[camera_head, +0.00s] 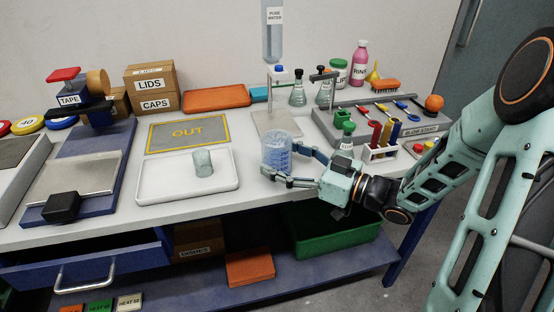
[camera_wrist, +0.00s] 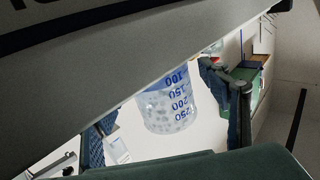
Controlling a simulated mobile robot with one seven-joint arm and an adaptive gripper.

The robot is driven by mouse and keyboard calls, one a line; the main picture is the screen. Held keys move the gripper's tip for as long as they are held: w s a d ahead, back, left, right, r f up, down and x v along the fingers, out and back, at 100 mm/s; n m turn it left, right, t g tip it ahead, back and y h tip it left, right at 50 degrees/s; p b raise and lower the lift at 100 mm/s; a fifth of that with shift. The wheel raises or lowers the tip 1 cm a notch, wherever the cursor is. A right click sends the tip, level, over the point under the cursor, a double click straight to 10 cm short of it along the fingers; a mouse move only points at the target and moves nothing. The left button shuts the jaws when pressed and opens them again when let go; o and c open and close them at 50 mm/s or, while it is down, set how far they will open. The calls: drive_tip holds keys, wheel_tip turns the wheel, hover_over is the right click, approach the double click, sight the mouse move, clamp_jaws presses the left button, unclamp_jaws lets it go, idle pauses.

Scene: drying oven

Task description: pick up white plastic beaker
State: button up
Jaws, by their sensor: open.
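The white plastic beaker (camera_head: 277,147) is a translucent cup with blue volume marks, standing upright near the front of the table. In the wrist view the beaker (camera_wrist: 168,106) shows upside down with its numbers readable and speckled contents or wall. My gripper (camera_head: 281,160) is open, coming from the right, with one finger on the near side of the beaker and the other on the far side. In the wrist view the fingers of my gripper (camera_wrist: 165,125) flank the beaker left and right with gaps visible. Whether either finger touches it is unclear.
A white tray (camera_head: 150,186) with a small grey glass beaker (camera_head: 203,162) stands to the left. A stand (camera_head: 275,122) is behind the beaker. A test tube rack (camera_head: 378,153) and a green-capped bottle (camera_head: 346,137) stand close to my gripper. The table's front edge is near.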

drive_tip(key=shift+w+a, duration=0.35)
drive_tip(key=shift+a, duration=0.3)
drive_tip(key=c, duration=1.4)
drive_tip(key=shift+r, duration=0.1)
drive_tip(key=shift+r+p, duration=0.35)
drive_tip(key=shift+r, duration=0.55)
drive_tip(key=s+d+r+p, duration=0.3)
drive_tip(key=r, duration=0.2)
drive_tip(key=s+d+r+p, duration=0.3)
drive_tip(key=d+r, duration=0.1)
drive_tip(key=r, duration=0.1)
drive_tip(key=s+d+r+p, duration=0.3)
drive_tip(key=r, duration=0.2)
drive_tip(key=shift+s+d, duration=0.15)
drive_tip(key=shift+s, duration=0.15)
